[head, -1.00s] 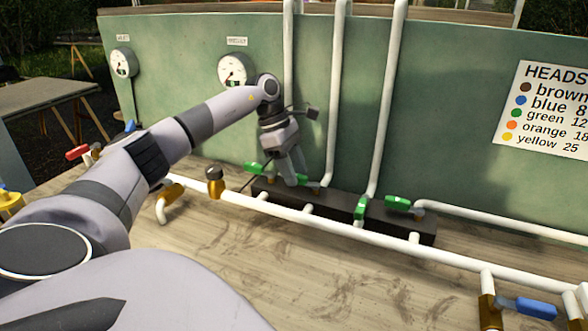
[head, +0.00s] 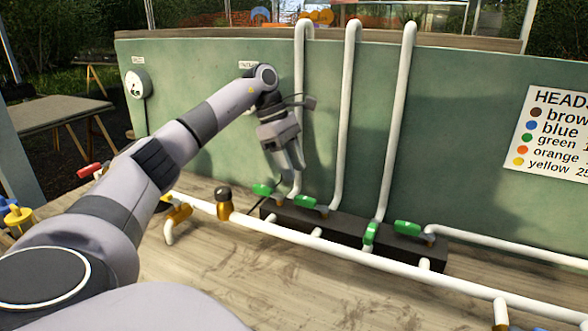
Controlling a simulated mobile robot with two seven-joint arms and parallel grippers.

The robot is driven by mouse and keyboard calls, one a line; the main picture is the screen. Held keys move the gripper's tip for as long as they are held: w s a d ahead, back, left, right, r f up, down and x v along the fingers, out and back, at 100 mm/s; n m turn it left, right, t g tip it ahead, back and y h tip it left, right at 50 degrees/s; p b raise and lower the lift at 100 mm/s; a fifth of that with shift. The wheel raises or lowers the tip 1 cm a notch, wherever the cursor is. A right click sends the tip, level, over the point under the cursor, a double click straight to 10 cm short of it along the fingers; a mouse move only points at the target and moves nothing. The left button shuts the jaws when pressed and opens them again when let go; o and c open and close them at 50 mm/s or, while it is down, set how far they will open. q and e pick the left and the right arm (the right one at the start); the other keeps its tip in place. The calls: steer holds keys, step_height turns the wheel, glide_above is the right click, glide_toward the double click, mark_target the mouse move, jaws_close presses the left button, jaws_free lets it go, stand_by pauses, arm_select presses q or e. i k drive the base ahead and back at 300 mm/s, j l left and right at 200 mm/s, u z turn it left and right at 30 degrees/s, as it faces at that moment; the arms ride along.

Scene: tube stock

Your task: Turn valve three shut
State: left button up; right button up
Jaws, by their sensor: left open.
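Several green-handled valves stand along a dark manifold block (head: 290,213) at the foot of the white pipes. From the left, the first green handle (head: 262,189), the second (head: 305,202) and the fourth (head: 407,227) lie roughly sideways. The third (head: 370,233) points toward me. I see no numbers on them, so I cannot tell which is valve three. My left gripper (head: 291,173) is open and empty, pointing down above and between the first two handles, in front of the leftmost pipe. My right gripper is out of view.
A long white pipe (head: 330,248) runs across the wooden bench top (head: 270,290). A brass fitting (head: 224,205) stands on it. Upright white pipes (head: 347,110) rise before the green panel (head: 460,120). A colour chart hangs at right (head: 548,135).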

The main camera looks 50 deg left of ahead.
mark_target(370, 230)
steer(key=k+l, duration=0.25)
steer(key=l, duration=0.15)
steer(key=k+l, duration=0.25)
steer(key=l, duration=0.2)
steer(key=k+l, duration=0.25)
steer(key=l, duration=0.15)
steer(key=k+l, duration=0.25)
steer(key=l, duration=0.15)
